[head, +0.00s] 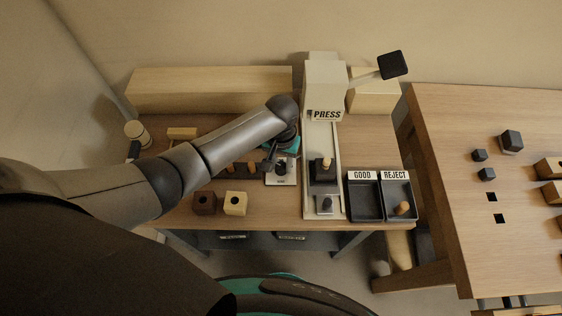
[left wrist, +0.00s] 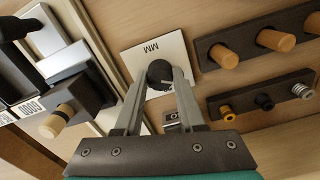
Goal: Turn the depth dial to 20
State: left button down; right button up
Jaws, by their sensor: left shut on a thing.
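The depth dial is a round dark knob (left wrist: 160,72) on a white plate (left wrist: 183,50) marked "MM" in the left wrist view. My left gripper (left wrist: 161,80) is shut on the knob, one finger on each side of it. In the head view the white plate (head: 284,181) lies on the bench left of the press, and my left gripper (head: 276,162) reaches down over it. The dial's scale numbers and exact setting cannot be read. My right gripper is not in view.
The press (head: 324,90) with its black-knobbed lever stands right of the dial. GOOD (head: 362,207) and REJECT (head: 404,214) trays lie at the bench's right. A peg rack (left wrist: 246,34) and a rack of small parts (left wrist: 248,103) are beside the dial. Two blocks (head: 205,203) (head: 236,203) sit at the front.

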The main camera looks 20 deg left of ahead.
pick_arm(q)
jog(key=shift+m, duration=0.3)
jog(key=shift+r+m+p, duration=0.1)
jog(key=shift+m+p, duration=0.7)
jog(key=shift+p, duration=0.05)
jog(key=m+p, duration=0.1)
jog(key=m, duration=0.1)
jog(key=shift+m, duration=0.4)
jog(key=m+p, duration=0.1)
jog(key=m, duration=0.2)
jog(key=shift+m+p, duration=0.35)
jog(key=shift+m, duration=1.45)
jog(key=c, duration=0.5)
grip_release()
